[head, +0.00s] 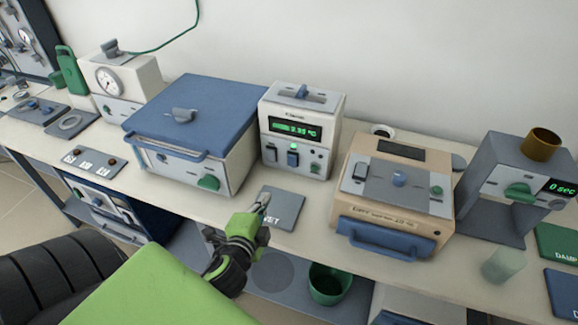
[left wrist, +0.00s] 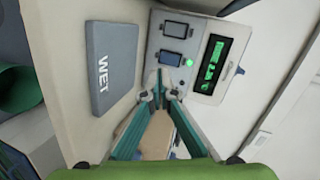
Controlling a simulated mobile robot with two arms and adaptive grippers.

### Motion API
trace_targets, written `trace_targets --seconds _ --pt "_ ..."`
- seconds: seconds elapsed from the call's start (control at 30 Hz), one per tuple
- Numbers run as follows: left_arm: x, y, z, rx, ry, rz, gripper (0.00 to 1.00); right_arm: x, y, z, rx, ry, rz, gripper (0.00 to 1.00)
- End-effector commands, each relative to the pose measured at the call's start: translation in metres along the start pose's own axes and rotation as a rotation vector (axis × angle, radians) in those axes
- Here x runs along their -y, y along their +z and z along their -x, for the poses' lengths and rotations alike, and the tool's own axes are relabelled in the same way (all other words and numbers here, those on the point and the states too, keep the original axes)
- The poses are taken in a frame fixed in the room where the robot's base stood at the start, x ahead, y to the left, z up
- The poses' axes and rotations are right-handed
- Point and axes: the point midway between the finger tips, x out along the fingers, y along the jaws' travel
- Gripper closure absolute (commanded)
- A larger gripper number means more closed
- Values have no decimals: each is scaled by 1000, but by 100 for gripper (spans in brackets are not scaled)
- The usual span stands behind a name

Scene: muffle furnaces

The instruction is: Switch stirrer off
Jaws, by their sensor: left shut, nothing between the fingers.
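No label in these frames that I can read says stirrer. A white control box (head: 305,103) with a green lit display (head: 295,129) stands at the back centre. My left gripper (head: 263,202) is shut and empty, in front of and below the box. In the left wrist view its fingertips (left wrist: 160,88) point toward the box's front, near the switches. My right gripper is not in view.
A grey WET pad (head: 286,212) lies by my left gripper. A blue-lidded box (head: 190,115) stands left, a beige box (head: 385,215) with a blue handle right. Farther right is a grey stand (head: 507,180) with a timer display. A green bin (head: 330,283) is below.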

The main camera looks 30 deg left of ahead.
Motion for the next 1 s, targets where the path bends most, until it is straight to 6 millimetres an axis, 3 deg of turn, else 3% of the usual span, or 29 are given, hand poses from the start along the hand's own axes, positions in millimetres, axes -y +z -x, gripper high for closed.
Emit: trace_targets --seconds 0.27,0.73,1.0 --pt "4 -15 -9 -114 -83 -223 100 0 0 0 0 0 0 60" --pt "5 -18 -12 -125 -89 -237 100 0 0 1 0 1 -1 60" --pt "10 -24 -51 -125 -90 -237 100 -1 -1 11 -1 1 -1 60"
